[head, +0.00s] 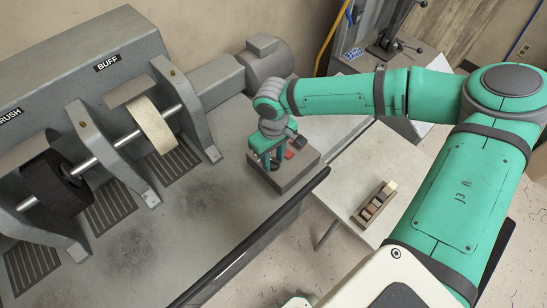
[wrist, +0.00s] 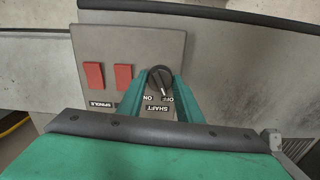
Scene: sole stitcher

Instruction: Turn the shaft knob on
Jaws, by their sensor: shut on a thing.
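The black shaft knob (wrist: 160,77) is on the grey control panel (wrist: 150,42), with the SHAFT label (wrist: 152,109) beside it. Its pale pointer line aims toward the lower side, between the ON and OFF marks and nearer OFF. My gripper (wrist: 161,80) has its two green fingers on either side of the knob and is shut on it. In the head view my gripper (head: 269,160) reaches down onto the control box (head: 300,171) at the bench edge. The knob is hidden there by my gripper.
Two red switches (wrist: 108,76) sit left of the knob, above the SPINDLE label. The shaft (head: 128,138) with its buff wheel (head: 154,125) and black brush wheel (head: 55,184) is left of my gripper. A side table (head: 385,165) holds a small block tray (head: 374,204).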

